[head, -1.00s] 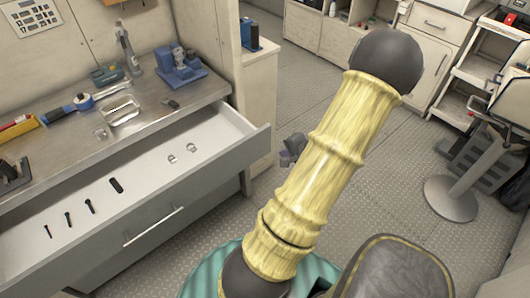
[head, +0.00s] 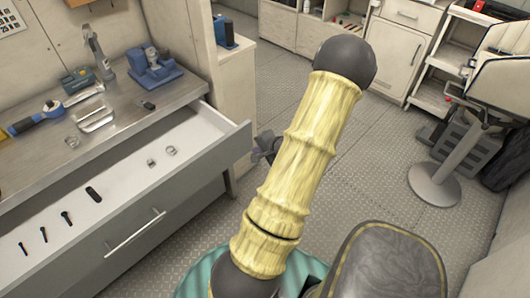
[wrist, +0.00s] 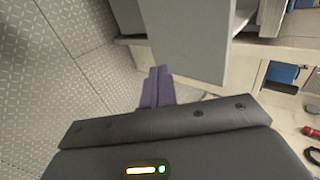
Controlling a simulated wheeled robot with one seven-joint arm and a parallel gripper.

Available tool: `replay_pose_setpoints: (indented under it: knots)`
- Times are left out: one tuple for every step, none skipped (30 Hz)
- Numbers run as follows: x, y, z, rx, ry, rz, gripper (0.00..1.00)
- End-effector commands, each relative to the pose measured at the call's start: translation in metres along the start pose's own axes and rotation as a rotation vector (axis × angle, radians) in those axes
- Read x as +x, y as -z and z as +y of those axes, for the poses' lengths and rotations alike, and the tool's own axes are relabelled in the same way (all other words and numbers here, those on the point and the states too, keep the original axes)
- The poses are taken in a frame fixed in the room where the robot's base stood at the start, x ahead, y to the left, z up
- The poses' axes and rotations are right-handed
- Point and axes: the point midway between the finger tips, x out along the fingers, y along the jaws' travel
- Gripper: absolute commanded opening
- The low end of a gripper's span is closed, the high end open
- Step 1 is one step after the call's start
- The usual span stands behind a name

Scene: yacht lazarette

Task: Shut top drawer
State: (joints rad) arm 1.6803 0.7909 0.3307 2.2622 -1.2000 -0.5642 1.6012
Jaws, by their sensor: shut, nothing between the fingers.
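The top drawer (head: 190,180) stands pulled out from under the metal worktop in the head view, with its pale inside showing. Its grey front carries a long bar handle (head: 135,232). My gripper (head: 268,148) shows just past the drawer's right end, mostly hidden behind my yellow arm. In the wrist view my gripper's purple fingers (wrist: 157,88) are together and empty. A grey panel that looks like the drawer front (wrist: 185,45) is beside and beyond them. I cannot tell whether they touch it.
Dark bolts, a black piece and two small clear pieces lie in the drawer. The worktop (head: 125,115) holds a blue vise (head: 155,72) and tools. A stool (head: 435,185) stands at right. The patterned floor (head: 345,185) between is clear.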

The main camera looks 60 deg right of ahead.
Motion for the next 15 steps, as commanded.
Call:
replay_pose_setpoints:
  knots:
    - [0.012,-0.001,0.002,-0.002,0.000,-0.003,0.00]
    - [0.017,-0.001,0.002,-0.002,0.000,-0.003,0.00]
    - [0.024,-0.001,0.002,-0.002,0.000,-0.004,0.00]
    - [0.030,-0.001,0.002,-0.001,-0.001,-0.003,0.00]
    - [0.033,-0.001,-0.002,-0.004,0.000,-0.002,0.00]
    - [0.037,-0.001,-0.009,-0.006,0.002,-0.002,0.00]
    - [0.040,0.000,-0.012,-0.006,0.002,-0.001,0.00]
    - [0.043,-0.001,-0.015,-0.005,0.002,-0.001,0.00]
    - [0.046,-0.001,-0.018,-0.004,0.000,-0.001,0.00]
    - [0.049,0.000,-0.020,-0.003,0.000,-0.001,0.00]
    - [0.051,0.000,-0.022,-0.003,0.000,0.000,0.00]
    - [0.052,0.000,-0.025,-0.003,0.000,0.000,0.00]
    - [0.054,0.000,-0.026,-0.003,0.000,0.000,0.00]
    - [0.054,0.000,-0.026,-0.003,0.000,0.000,0.00]
    - [0.055,0.000,-0.027,-0.002,0.000,0.000,0.00]
